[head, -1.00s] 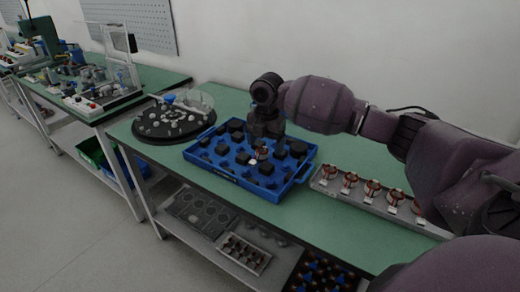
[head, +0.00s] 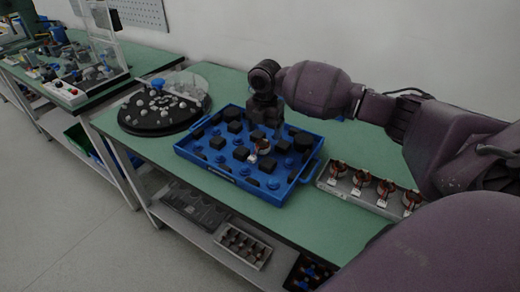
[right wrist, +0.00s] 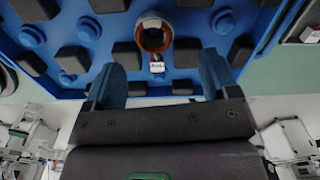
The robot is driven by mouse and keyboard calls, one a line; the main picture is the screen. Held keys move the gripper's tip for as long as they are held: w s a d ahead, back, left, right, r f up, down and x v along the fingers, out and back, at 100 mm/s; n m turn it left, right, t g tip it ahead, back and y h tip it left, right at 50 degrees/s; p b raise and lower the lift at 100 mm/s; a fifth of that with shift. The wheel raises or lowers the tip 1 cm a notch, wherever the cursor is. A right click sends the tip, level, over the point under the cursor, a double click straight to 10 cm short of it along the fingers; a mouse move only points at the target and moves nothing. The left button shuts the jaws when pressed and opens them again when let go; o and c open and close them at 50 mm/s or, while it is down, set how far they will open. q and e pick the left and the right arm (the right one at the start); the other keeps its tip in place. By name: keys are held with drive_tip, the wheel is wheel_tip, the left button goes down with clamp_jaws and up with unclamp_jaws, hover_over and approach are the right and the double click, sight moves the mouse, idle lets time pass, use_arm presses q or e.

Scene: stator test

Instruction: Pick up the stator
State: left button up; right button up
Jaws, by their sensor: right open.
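A stator (head: 262,147), a copper-and-dark ring with a white tag, sits in the blue tray (head: 234,180) among black blocks. In the right wrist view the stator (right wrist: 153,36) lies beyond the fingertips, roughly between their lines, with its tag towards me. My right gripper (head: 264,118) is above the far part of the tray, apart from the stator. In the right wrist view its two fingers (right wrist: 160,78) are spread with nothing between them. More stators (head: 361,180) stand in a grey tray at the right. My left gripper is not in view.
A round black turntable (head: 150,122) with small parts stands left of the blue tray on the green table (head: 300,212). Black blocks and blue round pegs surround the stator. A lower shelf holds a tray of parts (head: 243,247). A wall is behind.

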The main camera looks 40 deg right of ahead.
sight(262, 144)
drive_tip(key=f, duration=0.4)
drive_tip(key=f+b, duration=0.1)
drive_tip(key=f, duration=0.1)
drive_tip(key=shift+w+a+f, duration=0.1)
drive_tip(key=shift+w+f, duration=0.2)
drive_tip(key=shift+r, duration=0.1)
drive_tip(key=c, duration=1.1)
